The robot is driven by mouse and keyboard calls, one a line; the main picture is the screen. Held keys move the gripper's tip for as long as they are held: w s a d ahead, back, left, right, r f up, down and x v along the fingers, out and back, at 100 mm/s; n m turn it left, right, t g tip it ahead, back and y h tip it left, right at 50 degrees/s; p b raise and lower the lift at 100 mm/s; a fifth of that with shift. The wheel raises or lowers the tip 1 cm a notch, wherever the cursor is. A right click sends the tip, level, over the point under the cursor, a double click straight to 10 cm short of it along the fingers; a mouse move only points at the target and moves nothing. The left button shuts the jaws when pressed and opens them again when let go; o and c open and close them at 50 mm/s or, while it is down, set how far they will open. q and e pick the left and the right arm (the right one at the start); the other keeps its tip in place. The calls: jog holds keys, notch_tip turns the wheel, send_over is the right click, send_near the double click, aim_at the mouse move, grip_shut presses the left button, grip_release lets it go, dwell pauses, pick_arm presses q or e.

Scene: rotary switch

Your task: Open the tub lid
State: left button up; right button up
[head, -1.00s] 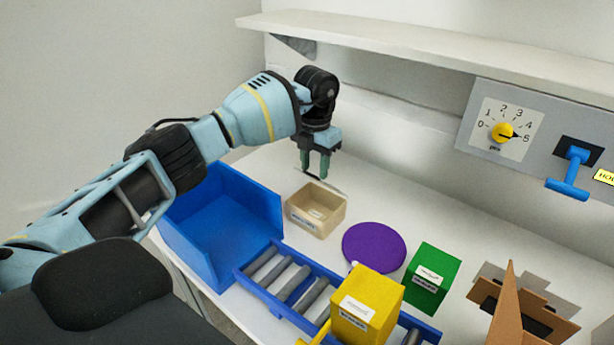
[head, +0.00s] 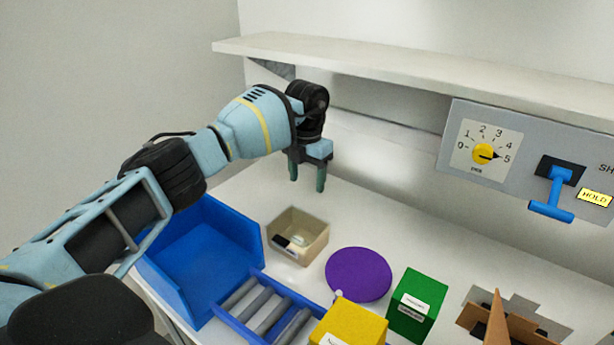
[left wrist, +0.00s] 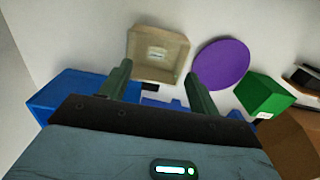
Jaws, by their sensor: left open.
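A beige tub (head: 318,247) stands on the white worktop in the head view, right of the big blue bin. Its top looks open, with small pale and dark patches inside; I cannot make out a separate lid. The tub also shows at the top centre of the left wrist view (left wrist: 158,67), beyond the fingers. My left gripper (head: 307,180) points down above and slightly behind the tub in the head view. Its green fingers are apart with nothing between them, also in the left wrist view (left wrist: 158,82). My right gripper is not in view.
A large blue bin (head: 190,265), purple disc (head: 358,274), green box (head: 409,306), yellow box (head: 350,325) and roller rack surround the tub. A dial with a yellow knob (head: 483,154) and a blue handle (head: 553,208) are on the wall panel. A shelf (head: 400,75) overhangs behind.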

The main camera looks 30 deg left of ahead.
pick_arm(q)
jog(key=shift+r, duration=0.1)
notch_tip(320, 180, up, 8)
dwell(0.5)
jog(key=shift+f, duration=0.2)
